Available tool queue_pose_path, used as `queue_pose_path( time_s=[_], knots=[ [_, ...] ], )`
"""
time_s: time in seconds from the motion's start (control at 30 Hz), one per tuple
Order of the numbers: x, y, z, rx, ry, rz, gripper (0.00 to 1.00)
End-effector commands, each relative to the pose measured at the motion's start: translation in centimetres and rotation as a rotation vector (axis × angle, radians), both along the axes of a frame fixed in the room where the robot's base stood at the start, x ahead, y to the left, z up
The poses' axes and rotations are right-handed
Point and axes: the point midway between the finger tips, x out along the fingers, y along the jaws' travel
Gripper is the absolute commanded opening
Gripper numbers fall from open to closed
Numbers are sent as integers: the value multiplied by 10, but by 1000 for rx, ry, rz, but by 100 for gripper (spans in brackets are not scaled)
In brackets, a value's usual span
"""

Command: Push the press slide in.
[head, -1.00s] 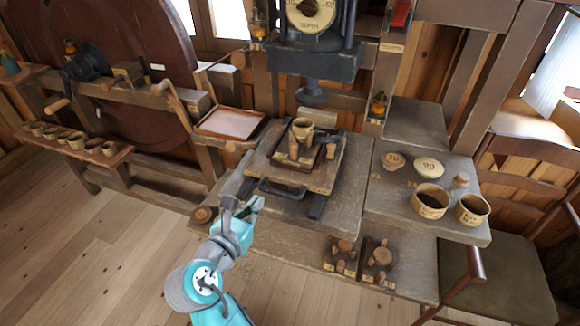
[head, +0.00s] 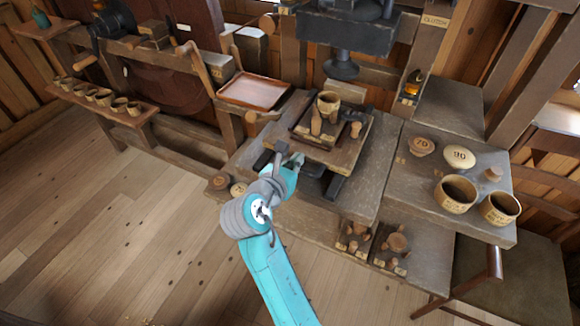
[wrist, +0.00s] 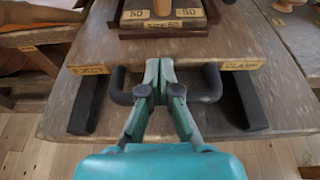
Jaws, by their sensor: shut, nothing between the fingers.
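The press slide (head: 332,156) is a wooden board on two dark rails, below the press head (head: 345,36). It carries a dark-edged tray with a tan cup (head: 328,103) and wooden pegs. In the wrist view, the slide (wrist: 215,52) shows its front edge and a dark U-shaped handle (wrist: 208,88). My gripper (head: 293,160) is at the front of the slide. In the wrist view, my gripper (wrist: 159,68) is shut and empty, its tips between the handle's two ends, close to the front edge. Whether they touch it I cannot tell.
A side shelf on the right holds two cups (head: 456,194) and round size pieces (head: 460,157). Stands with pegs (head: 392,246) sit on the lower ledge. A shallow tray (head: 254,91) is to the left. The floor in front is clear.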

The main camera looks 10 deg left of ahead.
Motion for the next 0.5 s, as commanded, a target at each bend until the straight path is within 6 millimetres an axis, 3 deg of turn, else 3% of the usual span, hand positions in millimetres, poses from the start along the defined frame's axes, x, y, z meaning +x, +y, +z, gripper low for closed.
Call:
queue_pose_path(
  time_s=[0.5],
  knots=[
    [9, -4, -2, 0, -1, -1, 0]
  ],
)
